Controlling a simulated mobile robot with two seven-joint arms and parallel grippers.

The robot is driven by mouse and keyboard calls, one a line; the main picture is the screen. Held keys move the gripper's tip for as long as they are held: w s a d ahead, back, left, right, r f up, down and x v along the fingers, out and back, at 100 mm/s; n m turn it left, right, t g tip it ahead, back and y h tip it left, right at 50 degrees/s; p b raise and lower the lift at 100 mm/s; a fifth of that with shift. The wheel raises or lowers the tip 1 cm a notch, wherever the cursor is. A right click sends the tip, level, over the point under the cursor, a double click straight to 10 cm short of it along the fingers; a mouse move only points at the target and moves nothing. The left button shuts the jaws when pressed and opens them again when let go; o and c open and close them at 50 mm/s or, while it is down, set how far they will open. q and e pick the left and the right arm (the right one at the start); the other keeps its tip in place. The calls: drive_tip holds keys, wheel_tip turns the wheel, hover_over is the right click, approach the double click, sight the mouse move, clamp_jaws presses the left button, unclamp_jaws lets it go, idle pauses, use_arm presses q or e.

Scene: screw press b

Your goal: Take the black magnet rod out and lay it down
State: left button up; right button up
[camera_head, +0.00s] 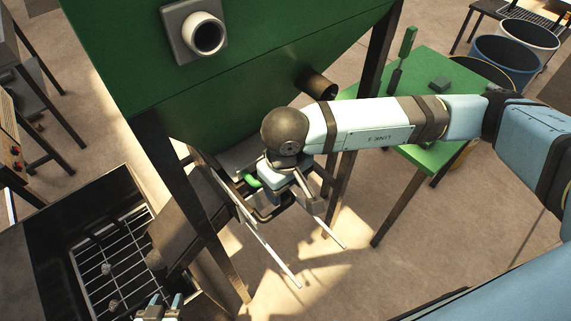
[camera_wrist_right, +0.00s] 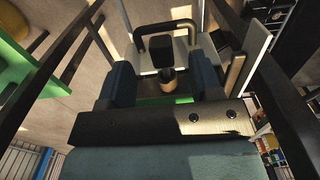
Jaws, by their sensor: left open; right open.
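My right gripper (camera_head: 285,188) is at the chute outlet below the green hopper (camera_head: 250,75). In the right wrist view its two dark blue fingers (camera_wrist_right: 165,82) are apart. Between and beyond them show a dark block (camera_wrist_right: 160,47), a short dark cylinder with a lighter rim (camera_wrist_right: 167,82) and a bent dark handle (camera_wrist_right: 182,27). I cannot tell for sure which of these dark parts is the black magnet rod, or whether a finger touches it.
Dark hopper legs (camera_head: 187,205) and pale rails (camera_head: 270,252) stand close around the right gripper. A green table (camera_head: 440,125) with a green-handled tool (camera_head: 404,58) and small block (camera_head: 439,83) is at right. A grated bin (camera_head: 92,205) is at left.

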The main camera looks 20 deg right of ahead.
sight(287, 199)
drive_tip(key=shift+f, duration=1.75)
clamp_jaws()
drive_tip(key=shift+s, duration=0.25)
drive_tip(key=shift+s+d+b, duration=0.25)
drive_tip(key=shift+s+b, duration=0.15)
drive_tip(key=shift+s, duration=0.15)
drive_tip(key=shift+s+d+b, duration=0.2)
drive_tip(key=shift+s+b, duration=0.2)
drive_tip(key=shift+s, duration=0.15)
drive_tip(key=shift+s, duration=0.1)
drive_tip(key=shift+s+d+b, duration=0.2)
drive_tip(key=shift+s+b, duration=0.05)
drive_tip(key=shift+s, duration=0.25)
drive_tip(key=shift+s+d+b, duration=0.2)
drive_tip(key=shift+s+b, duration=0.05)
drive_tip(key=shift+s, duration=0.2)
